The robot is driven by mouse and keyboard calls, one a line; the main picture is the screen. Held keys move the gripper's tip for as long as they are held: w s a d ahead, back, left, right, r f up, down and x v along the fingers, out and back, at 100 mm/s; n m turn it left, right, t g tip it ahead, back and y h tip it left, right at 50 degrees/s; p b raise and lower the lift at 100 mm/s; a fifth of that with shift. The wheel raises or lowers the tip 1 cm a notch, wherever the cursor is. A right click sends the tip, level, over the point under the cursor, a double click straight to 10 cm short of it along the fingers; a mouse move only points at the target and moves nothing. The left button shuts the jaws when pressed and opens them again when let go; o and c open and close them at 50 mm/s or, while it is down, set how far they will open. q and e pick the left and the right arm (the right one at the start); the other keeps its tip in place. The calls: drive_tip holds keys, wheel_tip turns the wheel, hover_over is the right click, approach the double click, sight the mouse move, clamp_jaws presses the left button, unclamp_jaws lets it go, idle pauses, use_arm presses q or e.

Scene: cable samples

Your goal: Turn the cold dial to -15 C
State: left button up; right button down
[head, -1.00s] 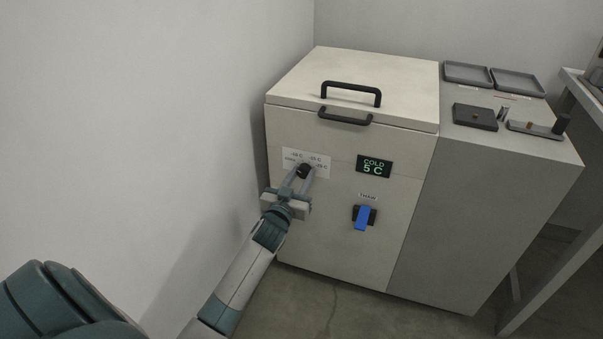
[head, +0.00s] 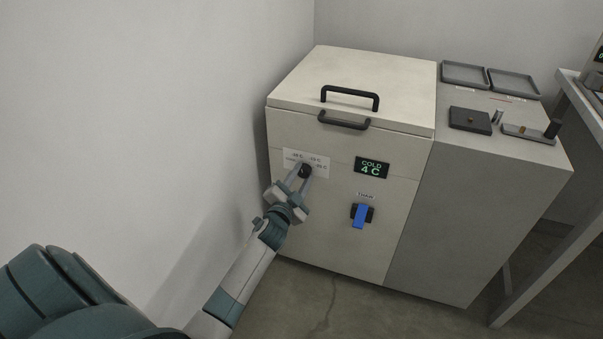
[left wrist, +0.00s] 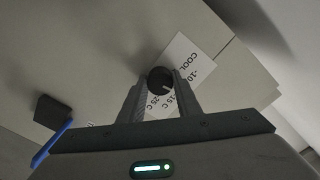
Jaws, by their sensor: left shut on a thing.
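The cold dial is a small black knob (head: 305,171) on a white label plate (head: 318,158) on the front of a cream chest. In the left wrist view the knob (left wrist: 159,80) sits between my fingers, and the plate (left wrist: 190,60) shows COOL, -10, -15 C and -25 C marks. A pale pointer line on the knob faces the -15 C side, but its exact alignment is hard to tell. My left gripper (head: 301,180) is shut on the knob, its body tilted. The display (head: 371,167) reads COLD 4 C. My right gripper is not in view.
A blue thaw lever (head: 360,216) sits below the display. The chest's lid is closed, with a black handle (head: 349,96) on top. Trays (head: 464,74) and small fixtures stand on the grey cabinet at right. A wall is close on the left.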

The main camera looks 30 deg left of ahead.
use_arm(q)
drive_tip(key=m, duration=0.2)
drive_tip(key=shift+m, duration=0.4)
drive_tip(key=shift+m+p, duration=0.45)
drive_tip(key=shift+m, duration=1.25)
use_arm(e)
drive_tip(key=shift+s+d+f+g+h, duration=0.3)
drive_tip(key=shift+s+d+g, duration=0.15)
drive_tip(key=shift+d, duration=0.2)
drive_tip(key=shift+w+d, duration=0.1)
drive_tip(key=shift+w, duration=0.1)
use_arm(q)
drive_tip(key=o, duration=1.1)
drive_tip(key=shift+c, duration=0.2)
drive_tip(key=shift+s, duration=0.15)
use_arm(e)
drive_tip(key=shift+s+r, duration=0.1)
